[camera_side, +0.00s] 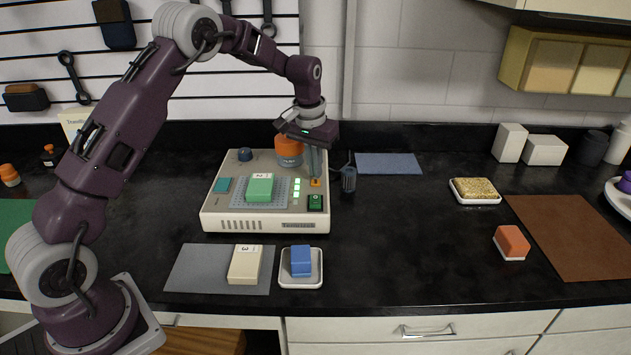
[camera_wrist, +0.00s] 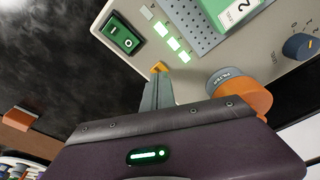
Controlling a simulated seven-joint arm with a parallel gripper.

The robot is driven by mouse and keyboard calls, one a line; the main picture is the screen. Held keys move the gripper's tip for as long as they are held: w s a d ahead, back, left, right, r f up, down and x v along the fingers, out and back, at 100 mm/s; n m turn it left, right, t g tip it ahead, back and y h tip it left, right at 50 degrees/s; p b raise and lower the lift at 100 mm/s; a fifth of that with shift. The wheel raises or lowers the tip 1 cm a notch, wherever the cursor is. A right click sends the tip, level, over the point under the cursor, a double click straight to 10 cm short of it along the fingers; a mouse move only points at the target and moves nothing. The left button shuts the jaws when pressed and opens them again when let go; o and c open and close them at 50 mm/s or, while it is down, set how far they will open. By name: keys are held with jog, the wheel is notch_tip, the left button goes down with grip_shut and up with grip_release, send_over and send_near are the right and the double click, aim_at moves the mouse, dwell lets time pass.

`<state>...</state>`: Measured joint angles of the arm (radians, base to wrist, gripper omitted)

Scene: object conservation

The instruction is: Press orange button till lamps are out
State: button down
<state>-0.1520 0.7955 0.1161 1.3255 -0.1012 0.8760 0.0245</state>
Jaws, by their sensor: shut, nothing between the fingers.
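The small orange button (camera_side: 316,183) is on the right of the beige device (camera_side: 213,216). In the wrist view the button (camera_wrist: 159,66) shows just past my fingertips. A row of lamps (camera_side: 297,189) beside it glows pale green. The lamps (camera_wrist: 172,43) also show lit in the wrist view; the one at the far end looks paler. My gripper (camera_side: 315,176) is shut and empty, pointing down with its tips at the button. I cannot tell whether they touch or press it.
A green block (camera_side: 260,188) lies on the device's perforated plate. A green rocker switch (camera_side: 315,203) sits in front of the button. A dark blue knob (camera_side: 245,154) is at the back left.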

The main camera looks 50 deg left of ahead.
aim_at(315, 182)
jog(key=shift+f, duration=0.85)
dwell(0.5)
dwell(0.5)
jog(key=shift+r, duration=3.5)
jog(key=s+d+r+m+t, duration=0.1)
jog(key=s+d+r, duration=0.3)
jog(key=s+r, duration=0.35)
jog(key=s+d+r+t, duration=0.1)
jog(key=s+d+r, duration=0.2)
jog(key=s+r, duration=0.4)
jog(key=s+d+f+m+t, duration=0.1)
jog(key=s+d+f, duration=0.1)
jog(key=s, duration=0.9)
jog(key=s+d+f+m, duration=0.1)
jog(key=s+d+f, duration=0.1)
jog(key=s, duration=0.9)
jog(key=shift+s+d+t, duration=0.15)
jog(key=shift+s+t, duration=0.15)
jog(key=shift+t, duration=0.1)
